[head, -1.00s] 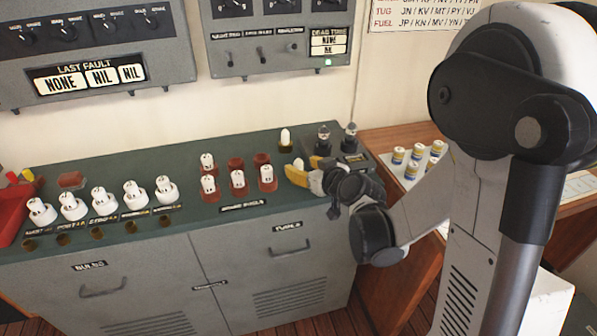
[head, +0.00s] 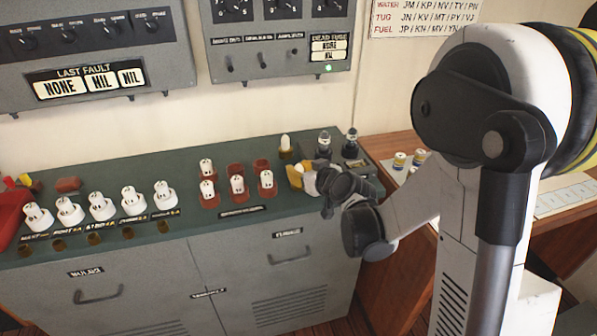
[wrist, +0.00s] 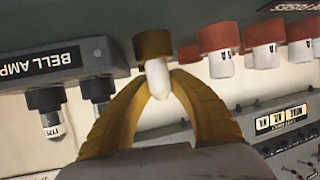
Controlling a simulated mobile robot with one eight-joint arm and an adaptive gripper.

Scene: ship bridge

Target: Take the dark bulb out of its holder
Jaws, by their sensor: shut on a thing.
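A small white bulb (wrist: 157,80) shows in the wrist view between the yellow fingers of my gripper (wrist: 158,75). The fingers are shut on its sides. Its base end meets a brass-coloured holder (wrist: 153,44); I cannot tell how deep it sits. In the head view my gripper (head: 297,178) is low over the green counter, at the right of the red holders, and it hides most of this bulb and holder. Another white bulb (head: 285,142) stands upright in a holder just behind my gripper.
Red holders with white pieces (head: 237,184) stand left of my gripper. A dark box with two dark-based lamps (head: 324,139) stands close behind it at the right. The grey wall panel (head: 280,62) hangs above.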

